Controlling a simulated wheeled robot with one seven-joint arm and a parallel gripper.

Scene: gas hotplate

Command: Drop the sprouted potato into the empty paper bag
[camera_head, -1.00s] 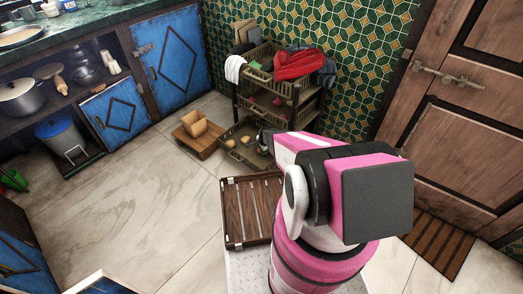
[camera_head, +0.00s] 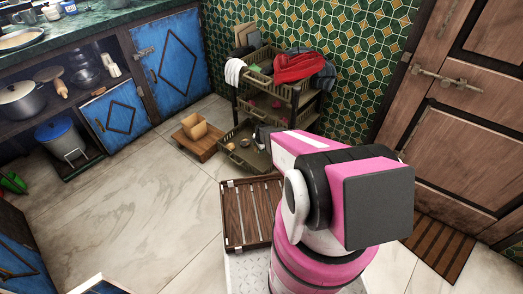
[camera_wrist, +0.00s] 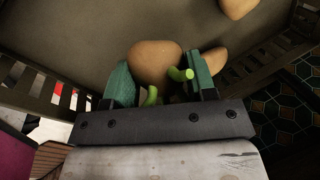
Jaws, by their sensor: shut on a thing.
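The sprouted potato (camera_wrist: 155,62), brown with bright green sprouts, is between the teal fingers of my gripper (camera_wrist: 163,85) in the wrist view. My gripper is shut on it, over the floor of a slatted crate. I cannot tell whether the potato is clear of that floor. The paper bag (camera_head: 194,127), tan and open at the top, stands on a low wooden board to the left of the crate in the head view. Its inside is hard to make out. In the head view my arm hides most of my gripper.
The crate (camera_head: 253,160) is the bottom tier of a rack, with slatted walls around my gripper. Other potatoes lie in it, one close beside the held one (camera_wrist: 215,62) and one farther off (camera_wrist: 237,8). The floor (camera_head: 140,190) at left is clear.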

